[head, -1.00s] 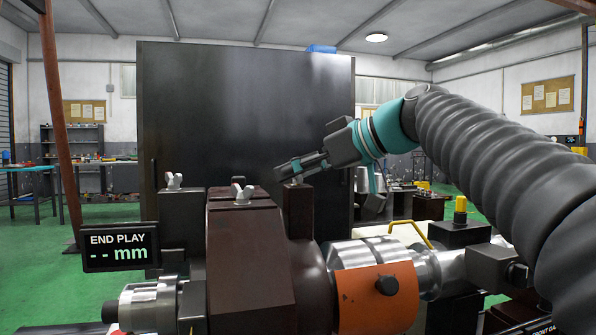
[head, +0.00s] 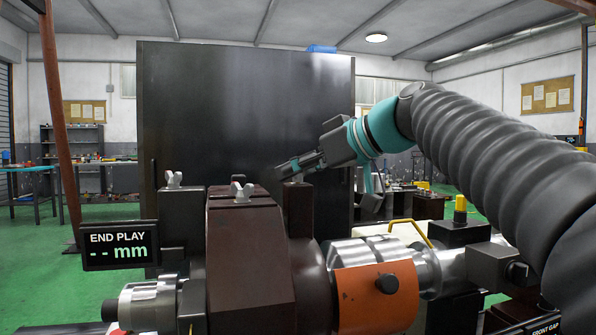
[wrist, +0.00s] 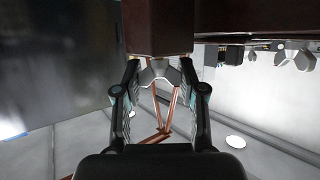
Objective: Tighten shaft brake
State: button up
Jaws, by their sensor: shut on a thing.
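My gripper (head: 288,169) is at the top of a narrow dark brown post (head: 299,210), right of the large brown housing (head: 243,240). In the wrist view, my gripper (wrist: 160,76) is shut on a grey wing screw (wrist: 160,71), its wings between the two fingertips. The post shows there as a dark block (wrist: 160,30) beyond the screw. In the head view, the fingers mostly hide this screw. The silver shaft (head: 362,252) runs right from the housing, with an orange cover (head: 376,299) on it.
Two other wing screws stand on the housing (head: 243,190) and the block to its left (head: 174,180). An END PLAY display (head: 119,246) reads "-- mm". A tall dark panel (head: 230,110) stands behind. A yellow handle (head: 411,228) is at the right.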

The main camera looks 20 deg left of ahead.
jog(key=shift+s+a+m+t+h, duration=0.1)
jog(key=shift+m+t+h, duration=0.4)
jog(key=shift+m+t, duration=0.6)
jog(key=m+t+h+p, duration=0.1)
jog(key=m+t+h, duration=0.1)
jog(key=m+t, duration=0.1)
jog(key=shift+r, duration=0.2)
jog(key=shift+f+m+t+h+p, duration=0.1)
jog(key=shift+m+t+h+p, duration=0.3)
jog(key=shift+m+t+h, duration=0.9)
jog(key=shift+m+h, duration=0.6)
jog(key=shift+h, duration=0.1)
jog(key=shift+m+h, duration=0.3)
jog(key=shift+h, duration=0.1)
jog(key=o, duration=1.2)
jog(key=shift+f, duration=0.1)
jog(key=shift+c, duration=0.2)
jog(key=v, duration=1.2)
